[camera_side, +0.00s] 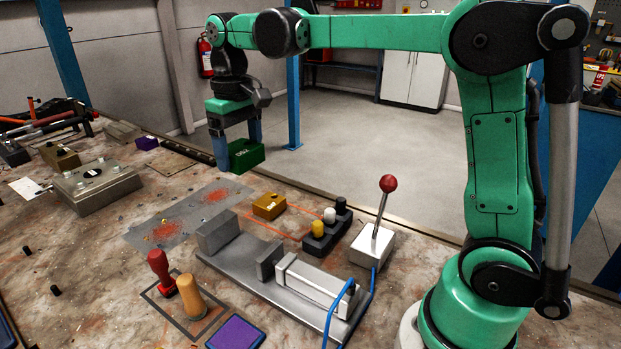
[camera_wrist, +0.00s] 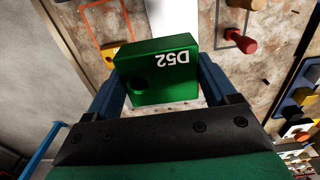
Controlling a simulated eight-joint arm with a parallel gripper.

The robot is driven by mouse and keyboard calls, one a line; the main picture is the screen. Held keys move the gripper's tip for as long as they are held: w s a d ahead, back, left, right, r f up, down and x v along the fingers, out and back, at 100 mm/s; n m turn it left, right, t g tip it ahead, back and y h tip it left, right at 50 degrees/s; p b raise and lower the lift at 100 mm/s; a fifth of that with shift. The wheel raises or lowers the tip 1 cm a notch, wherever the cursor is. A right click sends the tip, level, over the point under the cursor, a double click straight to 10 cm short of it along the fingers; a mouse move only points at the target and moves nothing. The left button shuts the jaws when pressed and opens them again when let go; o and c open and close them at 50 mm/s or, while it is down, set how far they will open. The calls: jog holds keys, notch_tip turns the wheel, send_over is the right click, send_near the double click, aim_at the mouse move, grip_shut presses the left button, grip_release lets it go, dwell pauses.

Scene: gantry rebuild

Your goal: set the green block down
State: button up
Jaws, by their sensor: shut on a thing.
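The green block (camera_side: 246,155) is held in the air above the far edge of the table in the side view. My gripper (camera_side: 238,150) is shut on it, with one blue finger on each side. In the wrist view the green block (camera_wrist: 158,72) sits between the two blue fingers of my gripper (camera_wrist: 158,88), with white "D52" lettering on its face. The block looks clear of the table (camera_side: 120,262), with nothing touching its underside in the side view.
A yellow block (camera_side: 269,206) lies by an orange outline. A grey box (camera_side: 96,186) and a purple block (camera_side: 146,143) lie left. Red and tan stamps (camera_side: 187,297) stand in front.

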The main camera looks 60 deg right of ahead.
aim_at(231, 154)
jog(key=shift+s+a+r, duration=0.2)
jog(key=shift+a+r, duration=0.4)
jog(key=shift+a, duration=0.05)
jog(key=shift+s+a+r, duration=0.15)
jog(key=shift+a+r, duration=0.4)
jog(key=shift+a, duration=0.05)
jog(key=shift+a+f, duration=0.15)
jog(key=shift+f, duration=0.1)
notch_tip(231, 154, down, 19)
jog(key=shift+f, duration=0.1)
jog(key=o, duration=1.3)
jog(key=shift+f, duration=0.1)
